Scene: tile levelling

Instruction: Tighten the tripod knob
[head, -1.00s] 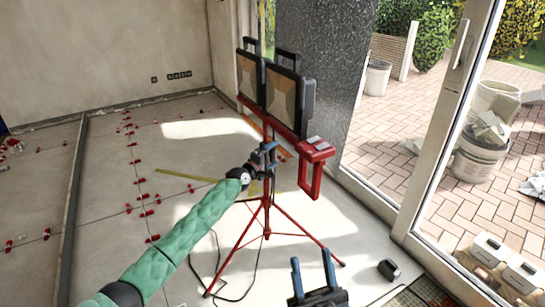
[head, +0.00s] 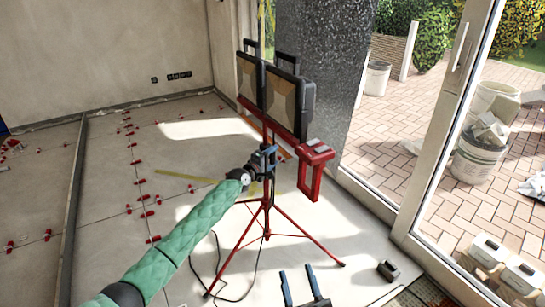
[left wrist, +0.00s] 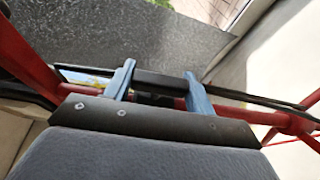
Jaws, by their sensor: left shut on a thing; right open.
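The red tripod (head: 267,218) stands on the tiled floor, legs spread, carrying a red crossbar with two dark work lamps (head: 289,100). My left gripper (head: 268,158) is at the tripod's upper pole, just below the crossbar. In the left wrist view its blue fingers (left wrist: 160,88) are shut on a black part, apparently the tripod knob (left wrist: 160,80). The knob is hidden behind the gripper in the head view. My right gripper (head: 298,276) is open and empty at the bottom edge, in front of the tripod and apart from it.
A dark cable (head: 217,262) lies on the floor by the tripod's left leg. A small dark block (head: 388,271) lies right of my right gripper. A dark speckled pillar (head: 322,70) stands behind the lamps, and a glass door frame (head: 436,150) is at the right.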

